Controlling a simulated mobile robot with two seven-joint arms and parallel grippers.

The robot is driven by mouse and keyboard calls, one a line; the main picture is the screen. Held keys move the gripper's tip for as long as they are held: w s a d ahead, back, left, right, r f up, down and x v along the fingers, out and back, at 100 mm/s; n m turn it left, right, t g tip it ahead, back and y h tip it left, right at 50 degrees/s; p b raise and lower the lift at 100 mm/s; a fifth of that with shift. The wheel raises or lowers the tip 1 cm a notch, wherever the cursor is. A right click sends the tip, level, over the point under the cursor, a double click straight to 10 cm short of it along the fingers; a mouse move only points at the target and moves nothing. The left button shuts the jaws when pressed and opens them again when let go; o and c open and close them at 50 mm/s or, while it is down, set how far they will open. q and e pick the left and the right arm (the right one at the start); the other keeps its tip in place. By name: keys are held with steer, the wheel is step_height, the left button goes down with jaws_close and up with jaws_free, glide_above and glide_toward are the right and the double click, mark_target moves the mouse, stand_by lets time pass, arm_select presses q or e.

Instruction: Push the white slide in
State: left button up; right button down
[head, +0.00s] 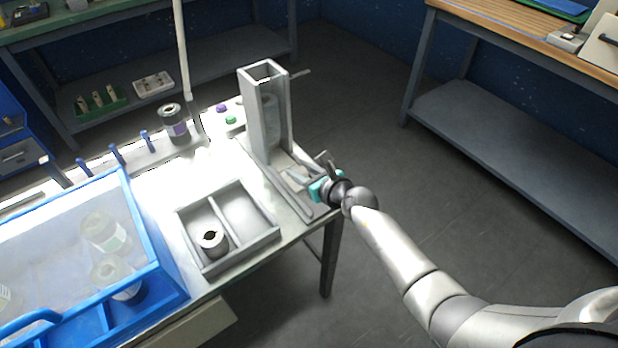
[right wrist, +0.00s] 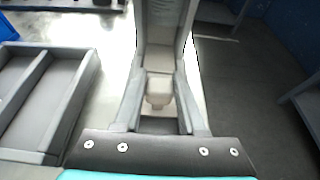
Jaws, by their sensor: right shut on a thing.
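The grey feeder tower (head: 265,115) stands upright at the right end of the table, with a low two-railed track (head: 292,190) running from its foot toward the table edge. It also shows in the right wrist view (right wrist: 165,35). The white slide (right wrist: 159,88) lies between the rails, at the foot of the tower. My right gripper (head: 312,181) is low at the outer end of the track, shut on the slide's near end; its fingertips are hard to make out. In the right wrist view its dark body covers the bottom. My left gripper is in neither view.
A grey two-part tray (head: 262,238) with a roll (head: 211,241) in it lies left of the track. A blue bin (head: 165,262) with a clear lid stands farther left. A dark roll (head: 173,124) and two buttons (head: 226,113) are behind. The floor right of the table is free.

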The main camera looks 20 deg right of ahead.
mark_target(291, 160)
steer(key=w, duration=0.1)
steer(key=w+a, duration=0.1)
steer(key=w, duration=0.1)
steer(key=shift+a+f+b, duration=0.1)
steer(key=shift+b, duration=0.25)
steer(key=shift+w+a, duration=0.1)
steer(key=shift+w, duration=0.2)
steer(key=c, duration=0.9)
jaws_free()
steer(key=shift+w, duration=0.1)
steer(key=shift+o, duration=0.7)
steer(key=shift+w, duration=0.1)
steer(key=shift+o, duration=1.4)
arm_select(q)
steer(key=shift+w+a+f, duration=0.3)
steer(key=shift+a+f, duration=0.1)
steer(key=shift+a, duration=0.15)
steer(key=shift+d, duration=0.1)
